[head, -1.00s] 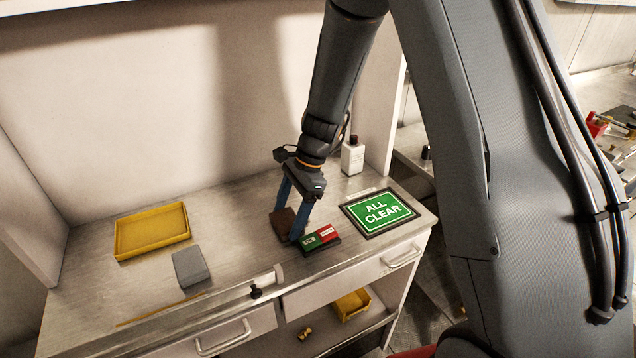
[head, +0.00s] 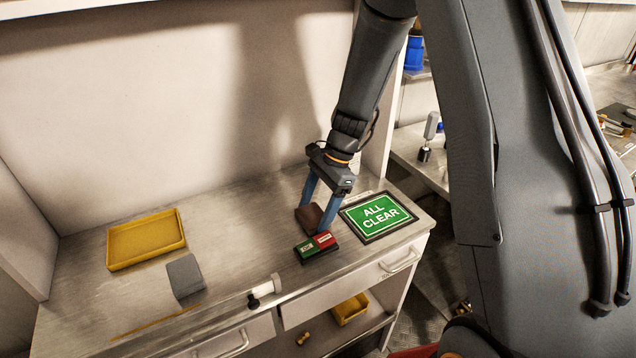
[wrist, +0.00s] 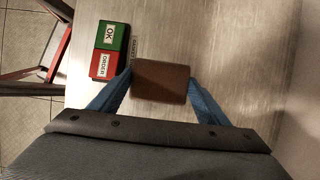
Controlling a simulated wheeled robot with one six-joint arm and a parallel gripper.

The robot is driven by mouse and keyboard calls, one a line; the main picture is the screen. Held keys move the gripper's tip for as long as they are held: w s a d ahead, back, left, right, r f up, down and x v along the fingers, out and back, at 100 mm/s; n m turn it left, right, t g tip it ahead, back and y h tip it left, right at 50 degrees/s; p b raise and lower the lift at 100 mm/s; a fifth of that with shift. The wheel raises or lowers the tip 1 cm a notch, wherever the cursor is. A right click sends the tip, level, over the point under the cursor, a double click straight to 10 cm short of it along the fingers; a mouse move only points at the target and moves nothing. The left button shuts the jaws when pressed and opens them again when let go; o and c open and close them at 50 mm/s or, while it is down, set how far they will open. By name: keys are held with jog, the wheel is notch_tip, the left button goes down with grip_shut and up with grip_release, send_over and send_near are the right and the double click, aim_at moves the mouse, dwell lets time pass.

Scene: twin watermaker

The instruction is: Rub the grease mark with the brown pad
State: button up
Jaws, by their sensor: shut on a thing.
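The brown pad (head: 309,218) is a small dark block between the blue fingers of my gripper (head: 316,212). In the wrist view my gripper (wrist: 160,80) is shut on the brown pad (wrist: 160,82), one finger on each side. The pad is low over the bench, behind the red and green block; I cannot tell whether it touches the top. A thin yellow-brown streak (head: 155,322), which looks like the grease mark, lies near the bench's front edge at the left, well away from my gripper.
The red and green block (head: 316,247) and the green ALL CLEAR sign (head: 378,215) are close to my gripper. A yellow tray (head: 112,262), a grey block (head: 185,275) and a white cylinder (head: 262,288) are further left. The bench between is mostly clear.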

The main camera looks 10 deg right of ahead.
jog(key=shift+w+d+r, duration=0.1)
jog(key=shift+d+r, duration=0.1)
jog(key=shift+d, duration=0.1)
notch_tip(320, 180, up, 3)
jog(key=shift+a+f+p, duration=0.1)
jog(key=shift+f+p, duration=0.1)
jog(key=shift+p, duration=0.75)
jog(key=shift+r+p, duration=2)
jog(key=shift+r, duration=0.6)
